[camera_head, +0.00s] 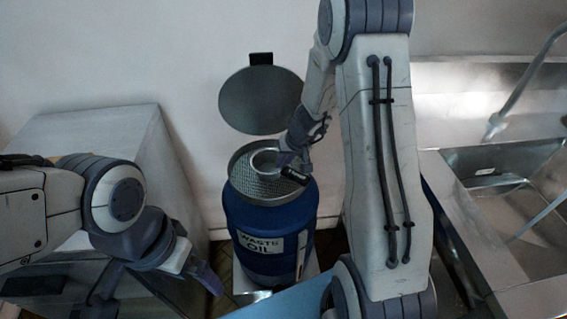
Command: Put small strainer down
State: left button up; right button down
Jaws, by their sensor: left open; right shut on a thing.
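The small strainer (262,163) is a round metal bowl with a black handle (294,175). It is at the top of the blue waste oil drum (268,222), over the drum's round mesh screen (243,179). My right gripper (290,164) is shut on the strainer at its handle side. I cannot tell whether the strainer rests on the mesh or hangs just above it. My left gripper (205,275) is open and empty, low in front of the drum and to its left. My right arm hides part of the scene right of the drum.
The drum's round lid (262,98) stands raised behind it against the white wall. A metal cabinet (95,125) stands at the left. A steel sink (515,225) with a faucet (522,85) is at the right. A blue surface (285,302) lies in front of the drum.

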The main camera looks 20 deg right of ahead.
jog(key=shift+f, duration=0.15)
jog(key=c, duration=1)
grip_release()
